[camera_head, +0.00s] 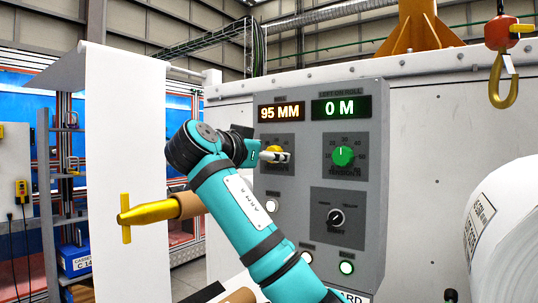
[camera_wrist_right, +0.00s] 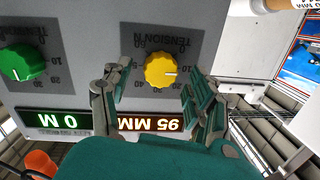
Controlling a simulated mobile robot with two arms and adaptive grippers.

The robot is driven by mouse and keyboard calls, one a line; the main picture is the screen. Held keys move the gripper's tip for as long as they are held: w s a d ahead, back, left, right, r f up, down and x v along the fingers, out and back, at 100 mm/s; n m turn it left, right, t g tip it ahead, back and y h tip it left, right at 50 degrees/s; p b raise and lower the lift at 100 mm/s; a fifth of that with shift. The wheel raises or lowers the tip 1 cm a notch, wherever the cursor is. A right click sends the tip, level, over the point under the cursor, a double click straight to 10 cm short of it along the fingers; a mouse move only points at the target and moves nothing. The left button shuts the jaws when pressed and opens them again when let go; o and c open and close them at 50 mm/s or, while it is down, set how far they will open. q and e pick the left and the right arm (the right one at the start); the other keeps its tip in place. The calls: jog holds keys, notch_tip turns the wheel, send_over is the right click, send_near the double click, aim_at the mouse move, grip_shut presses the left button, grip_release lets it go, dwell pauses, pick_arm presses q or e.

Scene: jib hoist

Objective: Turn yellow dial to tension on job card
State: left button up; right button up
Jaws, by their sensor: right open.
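The yellow dial (camera_head: 274,149) sits on the grey control panel (camera_head: 371,130), under the 95 MM display (camera_head: 281,112), and is partly hidden by my right gripper (camera_head: 277,157). In the right wrist view, upside down, the yellow dial (camera_wrist_right: 160,70) shows whole, with a scale marked TENSION N and a light pointer mark toward the picture's right. My right gripper (camera_wrist_right: 150,86) is open, its fingers on either side of the dial, apparently not touching it. A label ending in CARD (camera_head: 376,298) shows at the bottom edge; no tension value is readable. My left gripper is not in view.
A green dial (camera_head: 343,156) sits beside the yellow one, under a 0 M display (camera_head: 340,108). A black selector (camera_head: 336,217) and lit buttons are lower. A hoist hook (camera_head: 503,85) hangs at right above a white roll (camera_head: 510,225). A white sheet (camera_head: 125,170) hangs at left.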

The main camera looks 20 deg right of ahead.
jog(key=v, duration=1.1)
jog(key=shift+a, duration=0.15)
